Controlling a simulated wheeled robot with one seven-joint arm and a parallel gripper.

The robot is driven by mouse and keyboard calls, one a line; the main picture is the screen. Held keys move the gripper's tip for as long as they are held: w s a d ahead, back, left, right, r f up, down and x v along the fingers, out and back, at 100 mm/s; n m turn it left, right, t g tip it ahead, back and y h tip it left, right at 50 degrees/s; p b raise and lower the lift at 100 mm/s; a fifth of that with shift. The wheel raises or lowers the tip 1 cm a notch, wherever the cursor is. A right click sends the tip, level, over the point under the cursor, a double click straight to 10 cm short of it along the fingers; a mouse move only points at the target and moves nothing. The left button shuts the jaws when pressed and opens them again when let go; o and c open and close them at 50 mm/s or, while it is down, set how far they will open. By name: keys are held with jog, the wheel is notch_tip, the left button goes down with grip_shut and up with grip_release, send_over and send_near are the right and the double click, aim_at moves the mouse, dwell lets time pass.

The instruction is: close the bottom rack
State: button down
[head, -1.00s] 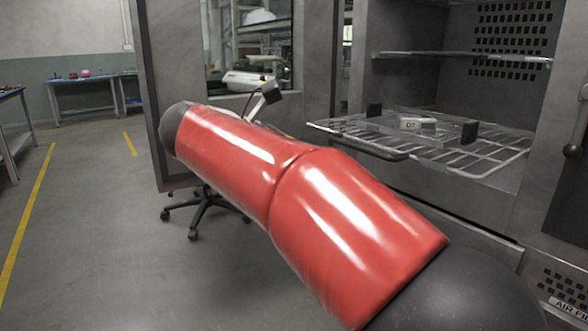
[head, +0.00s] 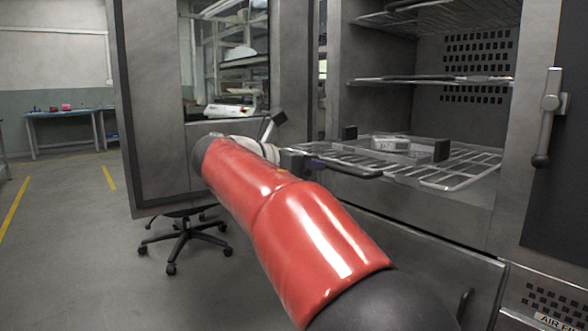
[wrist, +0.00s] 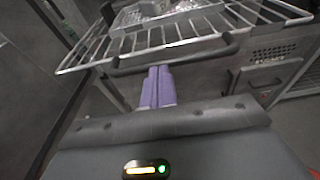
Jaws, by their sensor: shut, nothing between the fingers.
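The bottom rack (head: 458,171) is a wire shelf sticking out of the open oven chamber at the right of the head view. It carries a transparent tray (head: 408,147) with dark end blocks and a small labelled item. In the wrist view the rack (wrist: 85,54) spans the top, with its dark front handle (wrist: 196,52) below the front wire. My gripper (wrist: 160,72) is shut and empty, its purple fingers pointing at the handle's middle. Whether the tips touch the handle I cannot tell. In the head view the hand is near the rack's front edge, partly hidden by my red arm.
The open oven door (head: 150,100) stands left of my arm. An upper rack (head: 430,79) is inside the chamber. A latch handle (head: 549,115) is at the right. An office chair (head: 185,240) stands on the floor behind; open floor lies at left.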

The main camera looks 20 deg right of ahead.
jog(key=shift+w+d+f, duration=0.1)
jog(key=shift+w+d, duration=0.05)
jog(key=shift+d, duration=0.3)
jog(key=shift+d, duration=0.1)
